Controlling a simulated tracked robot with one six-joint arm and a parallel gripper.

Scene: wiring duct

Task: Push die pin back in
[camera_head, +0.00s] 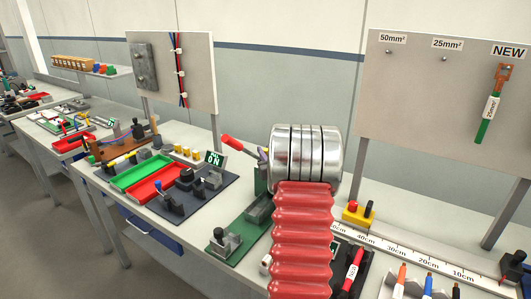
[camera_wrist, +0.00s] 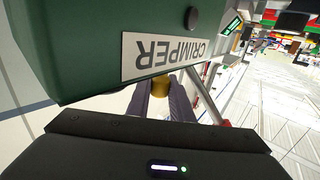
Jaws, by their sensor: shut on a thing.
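The green crimper (camera_wrist: 120,25) fills the upper left of the wrist view, with its CRIMPER label upside down. In the head view only a strip of the crimper (camera_head: 261,180) shows beside my arm. A brass-coloured die pin (camera_wrist: 162,82) sits just below the label edge in the wrist view. My gripper (camera_wrist: 161,90) has its two grey-purple fingers shut on the pin, close against the crimper. How deep the pin sits is hidden. In the head view my red and silver arm hides most of the gripper and the pin.
A red handle (camera_head: 238,143) sticks out left of my arm. A green base plate (camera_head: 235,240) with a dark clamp lies in front. Red tray (camera_head: 158,184) and green tray (camera_head: 138,171) stand left. A ruler (camera_head: 420,258) and a yellow block (camera_head: 353,215) lie right.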

